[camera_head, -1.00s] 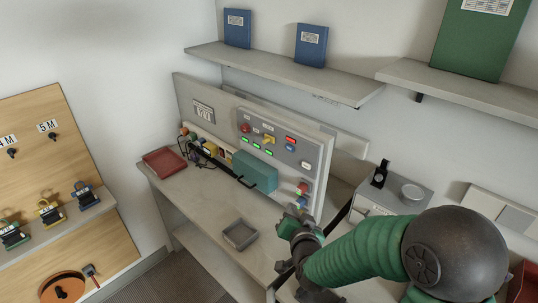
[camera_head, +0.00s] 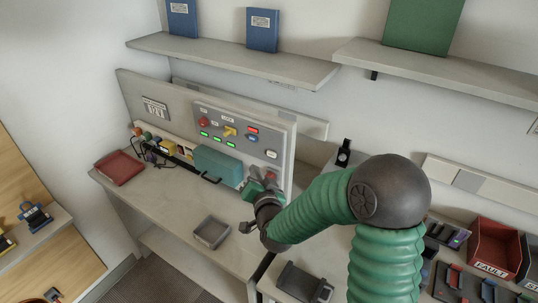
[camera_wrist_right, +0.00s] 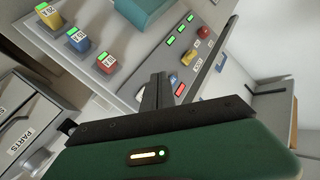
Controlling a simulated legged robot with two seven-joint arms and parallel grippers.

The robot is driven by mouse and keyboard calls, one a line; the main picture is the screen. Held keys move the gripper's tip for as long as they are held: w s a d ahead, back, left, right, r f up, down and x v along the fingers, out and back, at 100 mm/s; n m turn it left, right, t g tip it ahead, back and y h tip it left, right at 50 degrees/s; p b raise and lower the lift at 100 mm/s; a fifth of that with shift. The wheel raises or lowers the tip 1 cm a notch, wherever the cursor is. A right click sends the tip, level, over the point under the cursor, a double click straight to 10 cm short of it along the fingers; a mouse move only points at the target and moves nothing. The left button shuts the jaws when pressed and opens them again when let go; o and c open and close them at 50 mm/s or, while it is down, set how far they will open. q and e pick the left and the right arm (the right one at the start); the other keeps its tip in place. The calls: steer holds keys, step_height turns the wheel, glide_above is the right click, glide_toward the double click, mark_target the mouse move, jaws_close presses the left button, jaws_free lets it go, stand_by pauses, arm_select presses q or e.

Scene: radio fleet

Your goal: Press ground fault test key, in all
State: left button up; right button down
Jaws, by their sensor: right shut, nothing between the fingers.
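The grey control panel (camera_head: 238,138) stands upright at the back of the bench. It carries a red button (camera_head: 204,121), a yellow selector knob (camera_head: 230,131), a lit red indicator (camera_head: 252,130), a blue button (camera_head: 254,140), a white button (camera_head: 271,154) and several lit green indicators. I cannot read which one is the ground fault test key. My right gripper (camera_head: 265,181) is in front of the panel's lower right part. In the right wrist view its fingers (camera_wrist_right: 158,90) are shut and empty, overlapping the panel; contact cannot be told. My left gripper is not in view.
A teal box (camera_head: 217,166) with a black handle sits left of my right gripper. Shelves with binders hang above.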

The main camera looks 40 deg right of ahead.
steer(key=d, duration=0.1)
steer(key=w+d, duration=0.1)
steer(key=d, duration=0.2)
steer(key=shift+w+d, duration=0.3)
steer(key=shift+d, duration=0.05)
steer(key=shift+d, duration=0.25)
stand_by(1.5)
steer(key=shift+w+d, duration=0.15)
steer(key=shift+d, duration=0.1)
steer(key=shift+w+d+r, duration=0.1)
steer(key=shift+d, duration=0.25)
stand_by(0.6)
steer(key=shift+a, duration=0.15)
steer(key=shift+s+a, duration=0.3)
steer(key=shift+a, duration=0.3)
steer(key=shift+a, duration=0.1)
steer(key=shift+s+a+b, duration=0.15)
steer(key=shift+s+a, duration=0.15)
steer(key=shift+a, duration=0.45)
steer(key=shift+s+a+b, duration=0.1)
steer(key=shift+s+a, duration=0.25)
steer(key=shift+a, duration=0.4)
steer(key=shift+s+a+b, duration=0.15)
steer(key=shift+s+a, duration=0.15)
steer(key=shift+a, duration=0.45)
